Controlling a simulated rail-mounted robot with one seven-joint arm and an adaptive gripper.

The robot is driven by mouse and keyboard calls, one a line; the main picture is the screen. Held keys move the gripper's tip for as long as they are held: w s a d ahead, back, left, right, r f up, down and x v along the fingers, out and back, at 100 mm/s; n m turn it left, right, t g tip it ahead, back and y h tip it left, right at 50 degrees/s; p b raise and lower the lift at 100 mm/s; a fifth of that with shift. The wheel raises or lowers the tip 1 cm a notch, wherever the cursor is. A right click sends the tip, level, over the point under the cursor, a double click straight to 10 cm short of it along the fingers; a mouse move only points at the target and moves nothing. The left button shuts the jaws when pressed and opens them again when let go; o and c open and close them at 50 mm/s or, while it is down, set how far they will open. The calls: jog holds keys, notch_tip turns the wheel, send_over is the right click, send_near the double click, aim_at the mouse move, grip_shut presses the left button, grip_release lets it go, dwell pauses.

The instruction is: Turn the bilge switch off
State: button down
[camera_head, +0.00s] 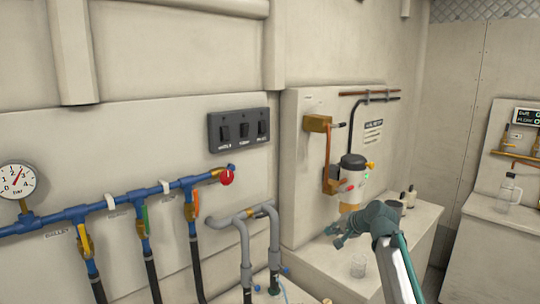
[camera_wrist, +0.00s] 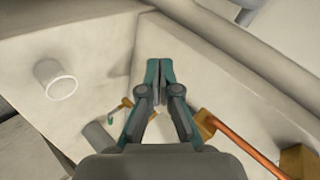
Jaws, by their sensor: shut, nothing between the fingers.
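A dark switch panel (camera_head: 239,130) is mounted on the wall in the head view, left of the wall corner. It has three rocker switches side by side: left (camera_head: 225,133), middle (camera_head: 244,130) and right (camera_head: 262,128). The labels under them are too small to read, so I cannot tell which is the bilge switch or how each is set. My gripper (camera_head: 338,237) is at lower right, well below and right of the panel, apart from it. In the wrist view my gripper (camera_wrist: 160,66) has its fingers together with nothing between them. The panel does not show there.
Blue pipes (camera_head: 154,190) with coloured valve levers and a red knob (camera_head: 226,177) run below the panel. Grey bent pipes (camera_head: 242,236) stand nearer the corner. The wall around the panel is clear.

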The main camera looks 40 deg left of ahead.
aim_at(265, 129)
jog(key=s+a+r+m+y, duration=0.1)
jog(key=a+r, duration=0.3)
jog(key=r, duration=0.7)
jog(key=s+a+r+m+y, duration=0.1)
jog(key=a+r, duration=0.3)
jog(key=r, duration=0.7)
jog(key=s+a+r+y+p, duration=0.1)
jog(key=a+r+y, duration=0.2)
jog(key=r, duration=0.8)
jog(key=shift+s+a+r+m+g+y, duration=0.15)
jog(key=shift+a+r+m+g+y, duration=0.15)
jog(key=shift+a+r+m+g, duration=0.15)
jog(key=shift+a, duration=0.1)
jog(key=p+x, duration=0.5)
jog(key=x, duration=0.7)
jog(key=shift+a+r, duration=0.1)
jog(key=shift+a, duration=0.05)
jog(key=shift+x, duration=0.8)
